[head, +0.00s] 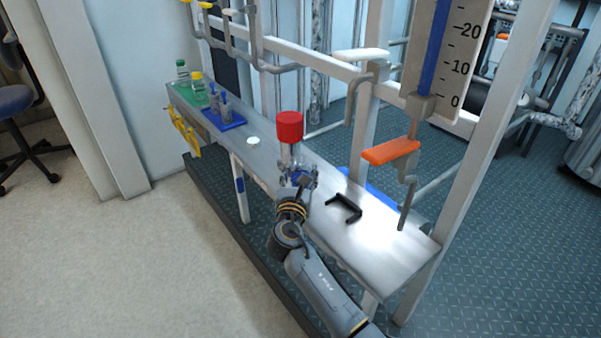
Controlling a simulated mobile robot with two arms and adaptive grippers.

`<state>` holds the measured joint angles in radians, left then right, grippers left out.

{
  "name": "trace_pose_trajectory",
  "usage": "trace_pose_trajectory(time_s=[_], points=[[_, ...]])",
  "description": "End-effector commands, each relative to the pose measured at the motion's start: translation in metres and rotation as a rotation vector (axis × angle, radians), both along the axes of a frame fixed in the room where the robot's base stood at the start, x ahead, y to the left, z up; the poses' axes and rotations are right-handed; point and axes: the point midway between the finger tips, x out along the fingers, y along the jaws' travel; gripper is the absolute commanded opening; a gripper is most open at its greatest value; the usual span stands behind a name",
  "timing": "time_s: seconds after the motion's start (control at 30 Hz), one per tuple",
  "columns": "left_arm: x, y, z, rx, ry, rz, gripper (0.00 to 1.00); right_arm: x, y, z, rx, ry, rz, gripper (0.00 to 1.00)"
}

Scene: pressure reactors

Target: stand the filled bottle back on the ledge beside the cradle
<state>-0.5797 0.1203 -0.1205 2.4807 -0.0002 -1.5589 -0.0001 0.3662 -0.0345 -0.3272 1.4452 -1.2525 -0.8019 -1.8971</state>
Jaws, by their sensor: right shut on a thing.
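A clear bottle with a large red cap (290,127) stands upright above the metal ledge (392,243), near its middle. My right gripper (298,181) is shut on the lower part of the bottle and hides its base. I cannot tell whether the base touches the ledge, and the liquid level is not clear. The black cradle (345,208), an open bracket, lies on the ledge to the right of the gripper and holds nothing. My left gripper is not in view.
A small white disc (253,142) lies on the ledge to the left. An orange-handled valve (390,151) and pipe hang over the right end.

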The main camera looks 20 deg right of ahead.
Motion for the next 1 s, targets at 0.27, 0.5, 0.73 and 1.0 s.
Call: trace_pose_trajectory(time_s=[0.27, 0.5, 0.73, 1.0], points=[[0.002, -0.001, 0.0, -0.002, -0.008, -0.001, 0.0, 0.0, 0.0, -0.001, 0.0, 0.0, 0.0, 0.73], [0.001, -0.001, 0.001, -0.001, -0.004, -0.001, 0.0, 0.0, 0.0, 0.001, 0.0, 0.0, 0.0, 0.73], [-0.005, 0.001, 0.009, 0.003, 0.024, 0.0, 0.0, -0.029, 0.014, 0.004, 0.004, 0.003, 0.002, 0.73], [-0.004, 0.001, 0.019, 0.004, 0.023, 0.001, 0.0, -0.082, 0.038, 0.004, 0.002, 0.001, 0.001, 0.73]])
